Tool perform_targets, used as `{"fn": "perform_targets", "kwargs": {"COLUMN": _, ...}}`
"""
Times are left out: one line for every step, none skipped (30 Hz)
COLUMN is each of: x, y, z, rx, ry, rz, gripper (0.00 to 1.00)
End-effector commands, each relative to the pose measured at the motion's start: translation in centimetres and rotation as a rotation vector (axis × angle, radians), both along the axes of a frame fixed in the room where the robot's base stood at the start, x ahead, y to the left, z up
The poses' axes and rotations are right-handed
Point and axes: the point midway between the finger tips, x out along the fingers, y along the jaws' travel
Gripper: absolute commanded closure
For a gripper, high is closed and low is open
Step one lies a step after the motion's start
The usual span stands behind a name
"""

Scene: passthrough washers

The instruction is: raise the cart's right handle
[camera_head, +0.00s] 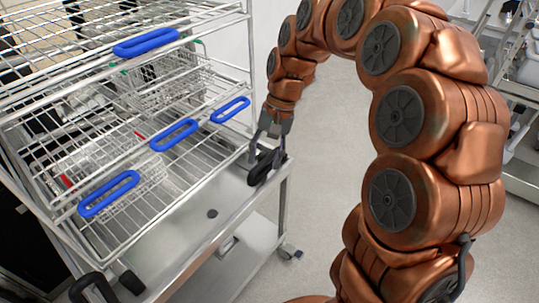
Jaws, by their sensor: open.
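The metal cart (187,243) stands at the left, in front of the wire rack shelves. Its right handle (261,170) looks like a black piece at the cart's right front corner, partly hidden by my gripper. A black loop handle (97,287) shows at the cart's left front, cut by the picture's lower edge. My gripper (268,153) points down at the right corner, with its fingers open just above or around the right handle. I cannot tell whether they touch it.
Wire racks with blue grips (174,135) rise behind the cart, close to the left of my gripper. The grey floor (327,170) is clear to the right of the cart. Another metal shelf (520,165) stands at the right edge.

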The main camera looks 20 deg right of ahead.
Motion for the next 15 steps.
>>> {"fn": "perform_targets", "kwargs": {"x": 1.6, "y": -0.3, "z": -0.5, "rx": 0.011, "ry": 0.008, "rz": -0.031, "gripper": 0.51}}
{"fn": "perform_targets", "kwargs": {"x": 2.5, "y": -0.4, "z": -0.7, "rx": 0.017, "ry": 0.011, "rz": -0.050, "gripper": 0.51}}
{"fn": "perform_targets", "kwargs": {"x": 3.5, "y": -0.7, "z": -1.0, "rx": 0.024, "ry": 0.018, "rz": -0.074, "gripper": 0.51}}
{"fn": "perform_targets", "kwargs": {"x": 4.3, "y": -0.9, "z": -1.3, "rx": 0.029, "ry": 0.024, "rz": -0.094, "gripper": 0.51}}
{"fn": "perform_targets", "kwargs": {"x": 5.2, "y": -1.1, "z": -1.6, "rx": 0.033, "ry": 0.027, "rz": -0.113, "gripper": 0.51}}
{"fn": "perform_targets", "kwargs": {"x": 6.2, "y": -1.5, "z": -1.9, "rx": 0.039, "ry": 0.031, "rz": -0.139, "gripper": 0.51}}
{"fn": "perform_targets", "kwargs": {"x": 6.9, "y": -1.7, "z": -2.4, "rx": 0.043, "ry": 0.039, "rz": -0.158, "gripper": 0.51}}
{"fn": "perform_targets", "kwargs": {"x": 7.6, "y": -2.0, "z": -2.8, "rx": 0.046, "ry": 0.045, "rz": -0.178, "gripper": 0.51}}
{"fn": "perform_targets", "kwargs": {"x": 8.7, "y": -2.5, "z": -3.1, "rx": 0.051, "ry": 0.050, "rz": -0.206, "gripper": 0.51}}
{"fn": "perform_targets", "kwargs": {"x": 9.4, "y": -2.8, "z": -3.5, "rx": 0.054, "ry": 0.055, "rz": -0.227, "gripper": 0.51}}
{"fn": "perform_targets", "kwargs": {"x": 10.0, "y": -3.2, "z": -4.0, "rx": 0.056, "ry": 0.064, "rz": -0.246, "gripper": 0.51}}
{"fn": "perform_targets", "kwargs": {"x": 11.0, "y": -3.7, "z": -4.6, "rx": 0.058, "ry": 0.071, "rz": -0.274, "gripper": 0.51}}
{"fn": "perform_targets", "kwargs": {"x": 11.7, "y": -4.1, "z": -5.0, "rx": 0.060, "ry": 0.073, "rz": -0.295, "gripper": 0.51}}
{"fn": "perform_targets", "kwargs": {"x": 12.3, "y": -4.5, "z": -5.5, "rx": 0.061, "ry": 0.079, "rz": -0.316, "gripper": 0.51}}
{"fn": "perform_targets", "kwargs": {"x": 13.1, "y": -5.0, "z": -6.2, "rx": 0.062, "ry": 0.090, "rz": -0.345, "gripper": 0.51}}
